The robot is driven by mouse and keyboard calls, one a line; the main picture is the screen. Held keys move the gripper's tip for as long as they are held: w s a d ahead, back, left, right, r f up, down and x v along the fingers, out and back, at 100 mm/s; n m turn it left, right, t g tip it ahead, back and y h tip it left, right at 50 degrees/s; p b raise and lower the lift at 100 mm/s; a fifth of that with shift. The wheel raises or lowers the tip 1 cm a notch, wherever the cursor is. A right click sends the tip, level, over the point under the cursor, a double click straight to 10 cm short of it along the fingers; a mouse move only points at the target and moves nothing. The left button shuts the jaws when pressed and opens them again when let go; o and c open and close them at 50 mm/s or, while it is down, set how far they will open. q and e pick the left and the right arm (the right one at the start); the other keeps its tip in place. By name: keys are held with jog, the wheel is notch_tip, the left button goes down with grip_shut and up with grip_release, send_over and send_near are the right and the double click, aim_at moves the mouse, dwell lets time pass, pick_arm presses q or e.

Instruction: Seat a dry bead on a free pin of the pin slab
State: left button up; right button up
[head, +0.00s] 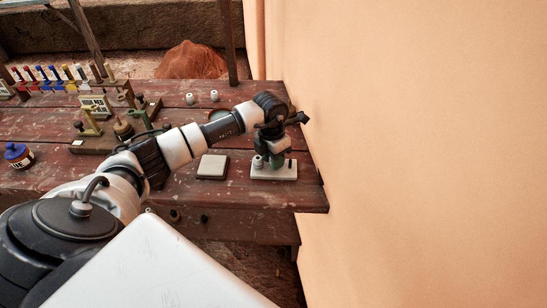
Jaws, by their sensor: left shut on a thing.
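The pin slab (287,174) is a small pale block near the right end of the wooden table. A pale bead (258,163) stands at its left end. My left gripper (275,153) points down over the slab's middle and is shut on a small green thing (277,161), probably a bead. The thing is low over the slab; whether it touches a pin is hidden by the fingers. Two whitish beads, a left one (190,99) and a right one (214,96), stand apart at the back of the table. My right gripper is out of view.
A flat grey square tile (212,167) lies left of the slab. A blue jar (18,155) stands at the far left, and a rack of coloured-handled tools (60,82) at the back left. An orange wall (420,150) rises close on the right.

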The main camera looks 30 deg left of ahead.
pick_arm(q)
jog(key=shift+f+b, duration=0.3)
jog(key=shift+f, duration=0.05)
dwell(0.4)
jog(key=o, duration=0.8)
jog(key=shift+r, duration=0.15)
jog(key=shift+r+p, duration=2.6)
jog(key=shift+r, duration=1.05)
